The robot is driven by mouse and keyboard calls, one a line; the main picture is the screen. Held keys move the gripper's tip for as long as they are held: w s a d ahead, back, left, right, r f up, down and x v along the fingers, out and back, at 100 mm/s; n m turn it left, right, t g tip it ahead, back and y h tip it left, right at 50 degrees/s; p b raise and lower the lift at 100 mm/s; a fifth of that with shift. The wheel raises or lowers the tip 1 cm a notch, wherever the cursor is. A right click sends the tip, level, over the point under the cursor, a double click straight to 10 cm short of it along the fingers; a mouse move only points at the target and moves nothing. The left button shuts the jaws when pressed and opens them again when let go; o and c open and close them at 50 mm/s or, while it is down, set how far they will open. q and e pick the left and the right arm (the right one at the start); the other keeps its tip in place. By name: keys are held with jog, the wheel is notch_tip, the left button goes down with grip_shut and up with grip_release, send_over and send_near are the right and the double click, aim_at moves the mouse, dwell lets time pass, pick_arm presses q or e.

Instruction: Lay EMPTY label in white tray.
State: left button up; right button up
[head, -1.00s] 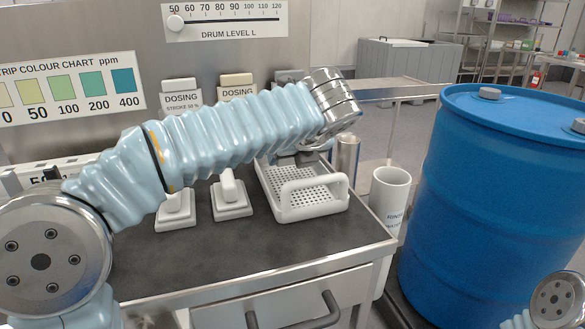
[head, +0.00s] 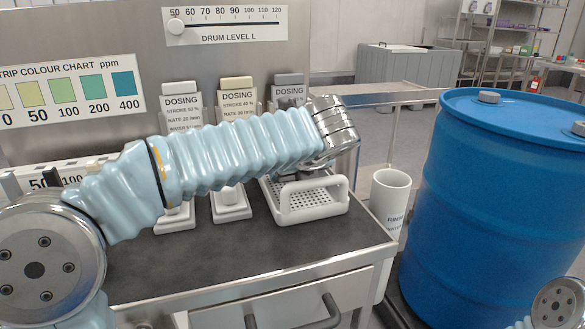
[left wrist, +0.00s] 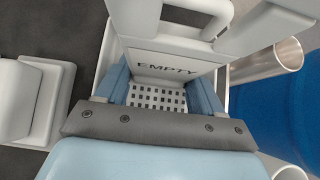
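The white tray (head: 318,213) stands at the bench's right end, with a perforated floor and a raised handle. It also shows in the left wrist view (left wrist: 105,62). The EMPTY label (left wrist: 165,68), a pale plate with dark letters, is between the light-blue fingers of my left gripper (left wrist: 160,92), over the tray's floor. The fingers appear to press on its side edges. Whether the label touches the tray floor is unclear. In the head view my left arm hides the label and most of the gripper. My right gripper is out of view.
Several dosing cards in white stands (head: 233,95) line the bench left of the tray. A white cup (head: 389,198) and a large blue drum (head: 495,200) stand to the right. The bench front (head: 240,250) is clear.

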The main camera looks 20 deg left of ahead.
pick_arm(q)
jog(key=shift+o, duration=1.4)
jog(key=shift+f, duration=0.8)
jog(key=shift+r, duration=0.2)
jog(key=r+p+v, duration=0.1)
jog(key=p+v, duration=0.1)
jog(key=v, duration=1.1)
jog(key=shift+w+a, duration=0.15)
jog(key=shift+w, duration=0.3)
